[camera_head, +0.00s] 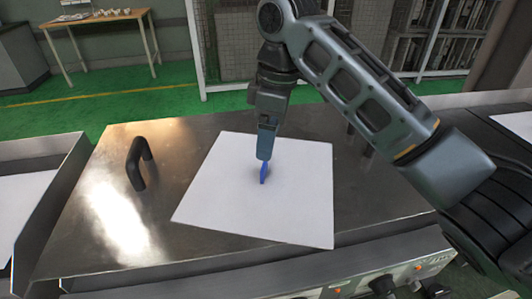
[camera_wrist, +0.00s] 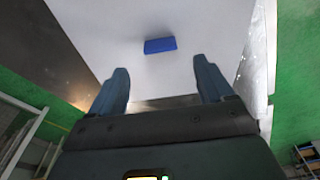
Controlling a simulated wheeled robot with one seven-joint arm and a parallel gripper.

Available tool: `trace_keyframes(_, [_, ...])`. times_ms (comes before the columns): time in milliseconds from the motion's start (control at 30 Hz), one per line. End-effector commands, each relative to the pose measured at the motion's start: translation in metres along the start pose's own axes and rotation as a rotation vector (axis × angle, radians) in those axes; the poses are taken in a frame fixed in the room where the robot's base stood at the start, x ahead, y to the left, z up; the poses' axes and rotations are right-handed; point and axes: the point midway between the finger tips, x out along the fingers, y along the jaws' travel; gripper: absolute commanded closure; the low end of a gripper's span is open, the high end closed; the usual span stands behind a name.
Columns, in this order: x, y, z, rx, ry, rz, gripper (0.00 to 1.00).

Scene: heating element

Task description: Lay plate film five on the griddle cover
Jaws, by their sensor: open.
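A white sheet, the plate film (camera_head: 225,195), lies flat and slightly turned on the steel griddle cover (camera_head: 100,240). A small blue tab (camera_head: 263,174) stands near the middle of the sheet. My gripper (camera_head: 264,157) points down just above the tab in the head view. In the wrist view my gripper (camera_wrist: 160,68) is open and empty, and the blue tab (camera_wrist: 160,45) shows beyond the fingertips, roughly centred between them. The white sheet (camera_wrist: 110,25) fills much of that view. No number on the film can be read.
A black handle (camera_head: 138,163) rises from the left part of the cover, and another is partly hidden behind my arm. More white sheets lie in the left bay (camera_head: 22,205) and at the right edge (camera_head: 518,122). A control panel (camera_head: 385,282) runs along the front.

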Motion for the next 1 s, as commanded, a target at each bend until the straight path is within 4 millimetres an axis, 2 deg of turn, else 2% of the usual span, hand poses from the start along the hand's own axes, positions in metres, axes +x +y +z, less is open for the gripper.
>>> trace_keyframes(100, [-0.021,0.0,0.0,-0.001,0.002,0.002,0.2])
trace_keyframes(200, [-0.032,0.001,0.0,-0.001,0.001,0.003,0.2])
trace_keyframes(733, [-0.044,0.0,-0.001,0.0,0.001,0.0,0.2])
trace_keyframes(1000, [-0.091,0.0,-0.007,0.0,0.001,0.0,0.2])
